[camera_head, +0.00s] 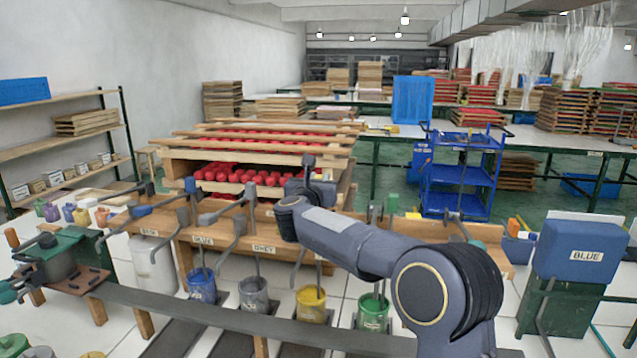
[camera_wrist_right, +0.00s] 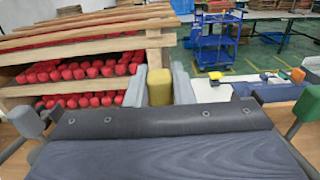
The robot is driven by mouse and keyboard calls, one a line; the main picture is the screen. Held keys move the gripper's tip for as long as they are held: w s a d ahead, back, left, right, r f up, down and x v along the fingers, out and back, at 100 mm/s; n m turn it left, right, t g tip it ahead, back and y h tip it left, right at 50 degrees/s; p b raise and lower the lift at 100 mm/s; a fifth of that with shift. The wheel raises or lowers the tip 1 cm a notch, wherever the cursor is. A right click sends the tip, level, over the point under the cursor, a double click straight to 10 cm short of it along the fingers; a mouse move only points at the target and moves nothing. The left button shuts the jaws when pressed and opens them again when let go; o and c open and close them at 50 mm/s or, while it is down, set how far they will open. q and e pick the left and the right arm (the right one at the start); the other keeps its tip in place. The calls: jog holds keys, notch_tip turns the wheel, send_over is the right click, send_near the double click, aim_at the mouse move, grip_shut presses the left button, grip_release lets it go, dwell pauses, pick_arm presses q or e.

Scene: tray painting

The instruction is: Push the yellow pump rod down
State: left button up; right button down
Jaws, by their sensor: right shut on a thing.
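My right gripper (camera_head: 309,172) stands over the row of pumps in the head view. In the right wrist view its two grey fingers (camera_wrist_right: 159,86) are shut on the yellow end of the pump rod (camera_wrist_right: 159,88). In the head view my gripper and arm hide that yellow end. The yellow bucket (camera_head: 311,304) stands below, to the left of the green bucket (camera_head: 372,312). How far the rod is down cannot be told. My left gripper is not in view.
Blue (camera_head: 202,285) and grey (camera_head: 253,295) buckets stand left of the yellow one, with grey pump levers above. A wooden rack (camera_head: 340,160) with red pieces is behind. A green-ended lever (camera_wrist_right: 307,105) is close on the right in the wrist view.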

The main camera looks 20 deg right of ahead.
jog(key=c, duration=1.2)
grip_release()
jog(key=shift+c, duration=0.2)
jog(key=b+v, duration=0.2)
jog(key=v, duration=0.5)
jog(key=shift+s+a+b, duration=0.3)
jog(key=shift+b, duration=0.05)
jog(key=shift+c, duration=0.2)
